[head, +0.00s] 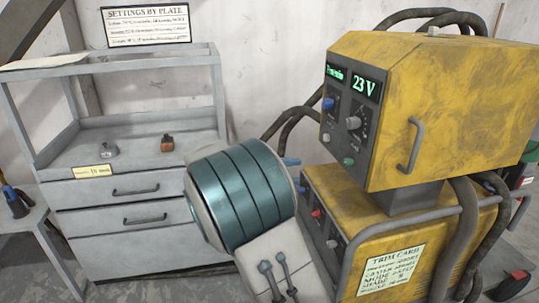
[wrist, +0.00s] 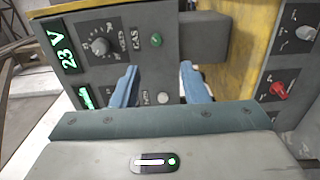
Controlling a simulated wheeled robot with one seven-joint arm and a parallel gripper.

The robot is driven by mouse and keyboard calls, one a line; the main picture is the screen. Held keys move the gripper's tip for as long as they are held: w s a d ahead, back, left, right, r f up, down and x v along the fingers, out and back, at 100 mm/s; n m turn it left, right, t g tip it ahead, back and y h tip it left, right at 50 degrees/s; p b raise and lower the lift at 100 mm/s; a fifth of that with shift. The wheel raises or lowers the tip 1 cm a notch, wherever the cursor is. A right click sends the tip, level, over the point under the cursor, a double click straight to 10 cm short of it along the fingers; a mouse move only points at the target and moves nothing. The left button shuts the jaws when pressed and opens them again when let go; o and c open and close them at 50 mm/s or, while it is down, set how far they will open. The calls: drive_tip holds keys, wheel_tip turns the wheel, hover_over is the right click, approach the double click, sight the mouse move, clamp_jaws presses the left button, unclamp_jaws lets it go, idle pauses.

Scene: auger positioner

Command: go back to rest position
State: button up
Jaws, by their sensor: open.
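My gripper (wrist: 160,88) is open, its two blue fingers apart in the wrist view with nothing between them. It points at the grey front panel (wrist: 190,60) of the upper yellow machine. In the head view a blue fingertip (head: 291,161) shows past my teal-ribbed wrist, which hides most of the gripper. The upper yellow machine (head: 440,100) has a green display (head: 365,83) reading 23 V. I cannot tell whether the fingers touch the panel.
A lower yellow unit (head: 400,215) with a red knob (head: 316,213) and a grey rail stands close to my arm. Thick dark cables (head: 470,225) hang at the right. A grey drawer cabinet (head: 140,215) bearing small parts stands left. A settings sign (head: 146,25) hangs above it.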

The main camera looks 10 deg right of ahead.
drive_tip(key=s+d+r+g+y+p, duration=0.1)
drive_tip(key=s+d+y+p, duration=0.25)
drive_tip(key=s, duration=0.25)
drive_tip(key=s+d+r+g+y+p, duration=0.1)
drive_tip(key=s+d+y+p, duration=0.1)
drive_tip(key=s+y+p, duration=0.25)
drive_tip(key=s+a+r+t+y+p, duration=0.2)
drive_tip(key=s+a+y+p, duration=0.2)
drive_tip(key=s, duration=0.3)
drive_tip(key=s+a+r+t+y+p, duration=0.2)
drive_tip(key=s+a+r+y+p, duration=0.1)
drive_tip(key=s+y+p, duration=0.1)
drive_tip(key=s+y, duration=0.1)
drive_tip(key=s, duration=0.1)
drive_tip(key=shift+s+a+r+y+p, duration=0.3)
drive_tip(key=shift+s+a+r+p, duration=0.05)
